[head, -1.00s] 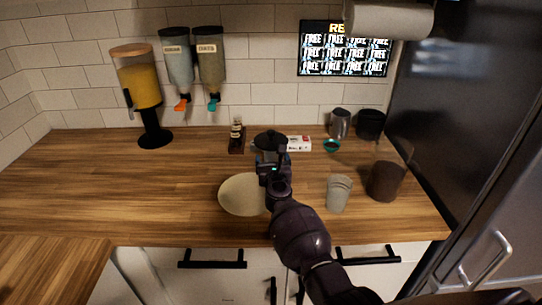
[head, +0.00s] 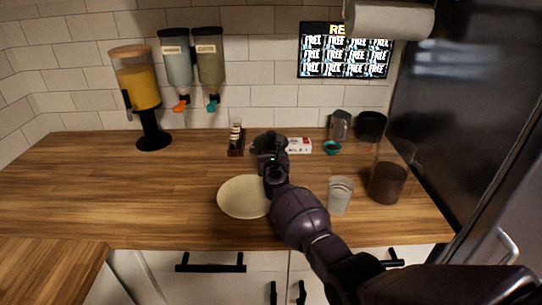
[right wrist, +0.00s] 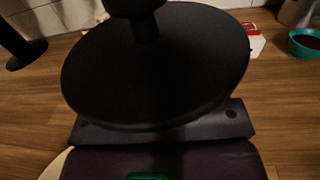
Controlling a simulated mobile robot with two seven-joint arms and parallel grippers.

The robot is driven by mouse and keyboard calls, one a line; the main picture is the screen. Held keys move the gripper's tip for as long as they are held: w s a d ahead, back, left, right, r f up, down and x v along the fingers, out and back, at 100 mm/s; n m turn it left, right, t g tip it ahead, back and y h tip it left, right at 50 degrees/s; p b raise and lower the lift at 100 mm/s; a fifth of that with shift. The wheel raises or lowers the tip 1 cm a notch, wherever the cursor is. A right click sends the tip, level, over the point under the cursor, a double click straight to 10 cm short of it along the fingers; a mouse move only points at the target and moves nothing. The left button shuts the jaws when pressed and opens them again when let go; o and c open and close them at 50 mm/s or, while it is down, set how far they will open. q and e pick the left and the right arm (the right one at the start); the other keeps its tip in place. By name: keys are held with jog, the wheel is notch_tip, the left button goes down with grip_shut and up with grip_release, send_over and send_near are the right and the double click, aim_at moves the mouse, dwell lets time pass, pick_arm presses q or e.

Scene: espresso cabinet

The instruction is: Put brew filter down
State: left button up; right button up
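The brew filter, a dark round disc with a stem and knob, fills the middle of the right wrist view (right wrist: 155,75). In the head view, it shows as a dark shape (head: 266,140) at the far end of my right arm, partly hidden by it. My right gripper (head: 271,158) is at the disc over the back middle of the wooden counter. It appears shut on the filter, but the disc hides the fingertips. I cannot tell whether the filter touches the counter. My left gripper is out of view.
A pale round plate (head: 240,198) lies under my right wrist. A glass cup (head: 340,196) and a dark-filled glass vessel (head: 387,183) stand to the right.

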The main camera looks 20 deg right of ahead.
jog(key=c, duration=0.7)
jog(key=shift+r, duration=0.15)
